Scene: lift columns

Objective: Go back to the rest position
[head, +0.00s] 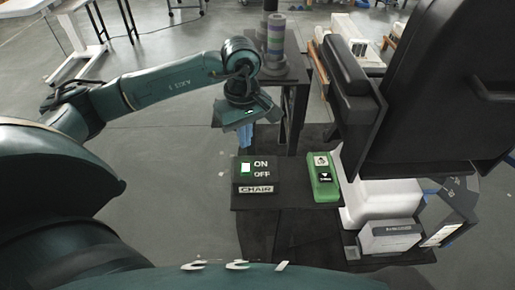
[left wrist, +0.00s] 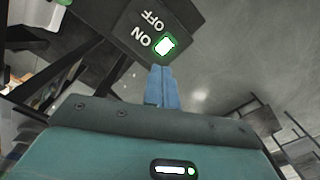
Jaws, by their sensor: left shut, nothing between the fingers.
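My left arm comes in from the left in the head view. My left gripper (head: 245,138) points down, with its blue fingers together and empty. In the left wrist view, the shut blue fingers (left wrist: 162,86) stand just below the lit switch of the box (left wrist: 182,22). They look apart from it, though the exact gap is hard to tell. My right gripper is not in view.
A green control box (head: 322,178) with two buttons sits right of the switch box. A large black padded chair (head: 435,95) and a white base (head: 365,195) fill the right. A dark stand (head: 285,75) with a striped column is behind. Open floor lies to the left.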

